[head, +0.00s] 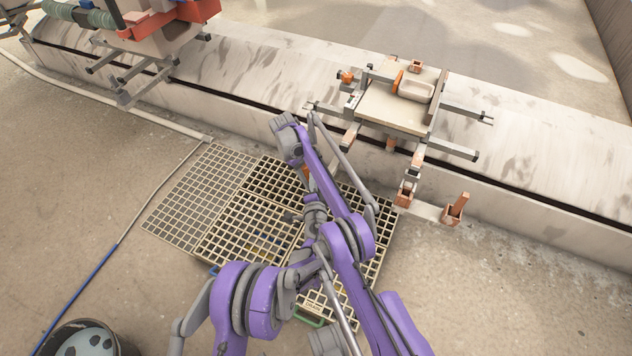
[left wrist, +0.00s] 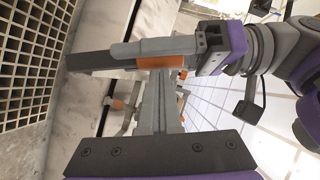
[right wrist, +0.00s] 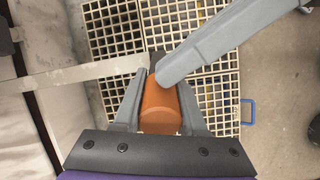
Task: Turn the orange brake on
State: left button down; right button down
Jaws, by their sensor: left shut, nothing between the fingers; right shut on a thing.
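The orange brake handle (right wrist: 162,112) lies between the fingers of my right gripper (right wrist: 158,85), which is shut on it. An orange part also shows in the left wrist view (left wrist: 160,62), beside a grey finger. My left gripper (left wrist: 160,80) is shut and empty, its grey fingers close to that orange part; I cannot tell if they touch it.
Yellowish floor grating (head: 245,230) lies below my arms, beside a long pale stone track (head: 250,95). A carriage (head: 400,108) with grey bars and orange parts stands on the track. A dark bucket (head: 62,348) is at the bottom left. A blue hose (head: 80,285) lies on the floor.

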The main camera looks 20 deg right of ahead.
pick_arm(q)
jog(key=shift+w+a+f, duration=0.15)
jog(key=shift+w+a, duration=0.45)
jog(key=shift+w, duration=0.1)
pick_arm(e)
jog(key=shift+s, duration=0.15)
jog(key=c, duration=0.8)
grip_release()
jog(key=shift+d, duration=0.1)
jog(key=o, duration=0.3)
pick_arm(q)
jog(key=shift+d, duration=0.1)
pick_arm(e)
jog(key=shift+o, duration=0.2)
jog(key=shift+r, duration=0.1)
